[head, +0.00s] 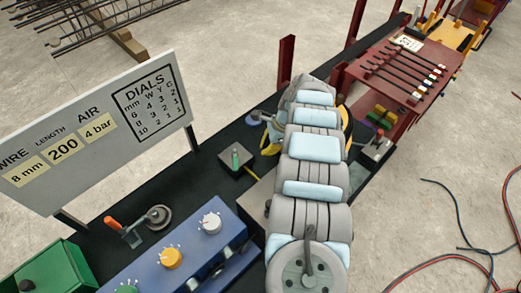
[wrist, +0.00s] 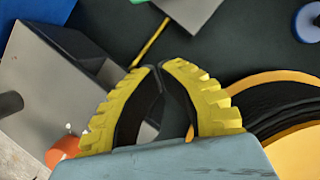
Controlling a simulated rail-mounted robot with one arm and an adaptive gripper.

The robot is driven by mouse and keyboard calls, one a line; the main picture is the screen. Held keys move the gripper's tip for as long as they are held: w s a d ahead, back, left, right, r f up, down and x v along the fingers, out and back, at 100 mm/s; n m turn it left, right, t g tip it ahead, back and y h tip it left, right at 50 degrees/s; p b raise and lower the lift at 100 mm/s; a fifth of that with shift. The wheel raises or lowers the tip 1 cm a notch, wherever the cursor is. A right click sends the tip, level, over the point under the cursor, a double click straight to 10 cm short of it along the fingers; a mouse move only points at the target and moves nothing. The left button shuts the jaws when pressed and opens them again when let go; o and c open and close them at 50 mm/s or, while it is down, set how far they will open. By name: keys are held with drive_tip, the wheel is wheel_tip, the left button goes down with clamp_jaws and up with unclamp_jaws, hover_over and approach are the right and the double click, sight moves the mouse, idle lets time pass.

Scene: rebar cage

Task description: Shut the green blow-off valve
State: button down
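A small upright green handle (head: 235,158) stands on a dark square block in the head view. I take it for the green blow-off valve. In the wrist view, a grey block (wrist: 192,12) at the top edge looks like its block; the handle cannot be made out there. A thin yellow strip (wrist: 152,40) lies beside that block. My gripper (wrist: 160,67) has yellow ribbed fingers with black inner pads. Its fingertips nearly meet, with nothing visible between them. It is apart from the block.
A blue panel with knobs (head: 171,259), an orange-handled lever (head: 113,224) and a sign (head: 95,135) stand left of my arm. A grey box (wrist: 75,65) sits left of my gripper. A yellow-and-black coil (wrist: 285,105) is on its right. A blue disc (wrist: 308,23) lies beyond.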

sight(235, 160)
drive_tip(key=b+x, duration=0.2)
drive_tip(key=x, duration=0.7)
drive_tip(key=shift+s+a+r+p, duration=0.1)
drive_tip(key=shift+a+r+p, duration=0.2)
drive_tip(key=shift+a+p, duration=0.45)
drive_tip(key=shift+a, duration=0.45)
drive_tip(key=shift+s+a+f, duration=0.1)
drive_tip(key=shift+a, duration=0.65)
drive_tip(key=shift+p, duration=0.75)
